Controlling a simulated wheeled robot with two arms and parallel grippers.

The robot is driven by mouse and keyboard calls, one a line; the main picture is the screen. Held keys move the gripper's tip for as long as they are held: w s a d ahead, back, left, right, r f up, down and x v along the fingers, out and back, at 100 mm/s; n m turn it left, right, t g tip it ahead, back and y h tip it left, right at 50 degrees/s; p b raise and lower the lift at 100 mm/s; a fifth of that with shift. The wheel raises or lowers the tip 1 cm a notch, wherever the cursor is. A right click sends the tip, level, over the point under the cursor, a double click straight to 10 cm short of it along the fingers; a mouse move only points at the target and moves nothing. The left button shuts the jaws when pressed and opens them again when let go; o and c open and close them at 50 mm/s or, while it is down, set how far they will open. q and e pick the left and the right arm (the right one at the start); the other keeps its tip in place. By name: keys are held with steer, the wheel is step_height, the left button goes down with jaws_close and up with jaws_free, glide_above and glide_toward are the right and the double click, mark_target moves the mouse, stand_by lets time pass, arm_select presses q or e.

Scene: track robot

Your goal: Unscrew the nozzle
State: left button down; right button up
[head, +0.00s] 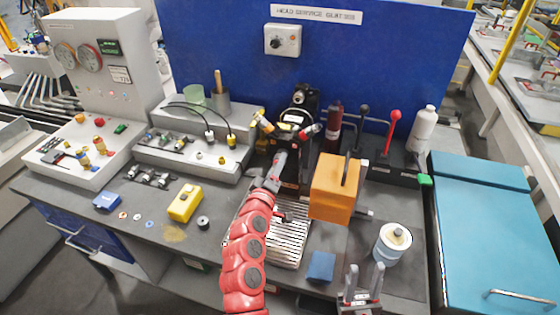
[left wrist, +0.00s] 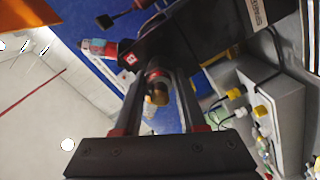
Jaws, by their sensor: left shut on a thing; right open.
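The nozzle (left wrist: 159,93) is a small brass-coloured piece under the dark print head (left wrist: 205,35) in the left wrist view. My left gripper (left wrist: 158,76) has its two dark fingers on either side of the nozzle and is shut on it. In the head view my red left arm reaches up from the bottom to the black head unit (head: 299,98) at the back of the bench. The nozzle and left fingertips cannot be made out there. My right gripper (head: 365,273) is open and empty at the bottom, over the bench's front edge.
An orange block (head: 333,190) stands just right of my left arm. A ribbed metal tray (head: 290,240) lies below the head. A white tin (head: 392,243) and a blue block (head: 321,266) are near my right gripper. A yellow box (head: 185,204) lies left.

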arm_select(q)
steer(key=n, duration=0.4)
steer(key=c, duration=0.9)
jaws_free()
steer(key=shift+f+n, duration=0.1)
steer(key=shift+n, duration=0.9)
steer(key=o, duration=0.5)
steer(key=shift+d, duration=0.1)
steer(key=shift+s, duration=0.1)
steer(key=v, duration=1.7)
steer(key=shift+p, duration=0.4)
steer(key=shift+s, duration=0.1)
